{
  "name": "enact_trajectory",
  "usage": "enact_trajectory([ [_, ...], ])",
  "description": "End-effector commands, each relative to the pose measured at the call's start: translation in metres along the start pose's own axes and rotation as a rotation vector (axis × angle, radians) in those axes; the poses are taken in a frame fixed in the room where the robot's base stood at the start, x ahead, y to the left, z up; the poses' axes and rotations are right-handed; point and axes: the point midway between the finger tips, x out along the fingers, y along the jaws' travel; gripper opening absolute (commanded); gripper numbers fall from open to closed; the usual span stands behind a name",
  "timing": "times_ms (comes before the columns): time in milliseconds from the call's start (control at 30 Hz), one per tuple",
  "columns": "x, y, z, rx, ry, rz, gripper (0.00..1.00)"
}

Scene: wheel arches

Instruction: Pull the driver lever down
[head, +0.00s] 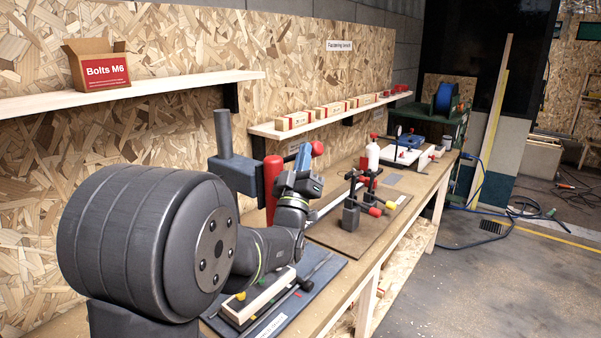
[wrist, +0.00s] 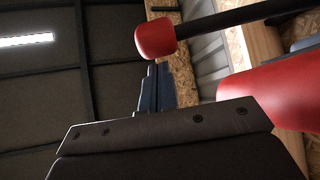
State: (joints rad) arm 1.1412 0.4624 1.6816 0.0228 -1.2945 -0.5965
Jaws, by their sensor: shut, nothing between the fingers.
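The driver is a grey post and bracket with a red body (head: 272,188), mounted by the chipboard wall; red housing also fills the right of the wrist view (wrist: 285,100). Its lever shows in the wrist view as a black rod (wrist: 230,18) ending in a red knob (wrist: 156,38). The knob (head: 317,148) also shows in the head view, to the right of the red body. My gripper (head: 304,156) points upward with its blue-grey fingers shut and empty, close to the knob. In the wrist view the fingertips (wrist: 151,72) lie just below the knob; I cannot tell whether they touch.
Below my arm a dark blue mat (head: 325,270) holds a wooden block (head: 262,290). Shelves (head: 180,85) run along the wall.

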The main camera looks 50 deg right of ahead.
Motion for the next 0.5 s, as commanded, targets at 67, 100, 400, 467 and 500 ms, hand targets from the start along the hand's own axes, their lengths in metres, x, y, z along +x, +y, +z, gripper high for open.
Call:
enact_trajectory([
  [67, 0.009, 0.000, 0.001, 0.000, 0.000, 0.000, 0.00],
  [100, 0.012, 0.000, 0.001, 0.000, 0.000, 0.000, 0.00],
  [400, 0.019, 0.000, 0.001, 0.000, -0.001, -0.001, 0.00],
  [467, 0.019, 0.000, 0.001, 0.000, -0.001, -0.001, 0.00],
  [500, 0.019, 0.000, 0.000, 0.000, -0.001, -0.001, 0.00],
])
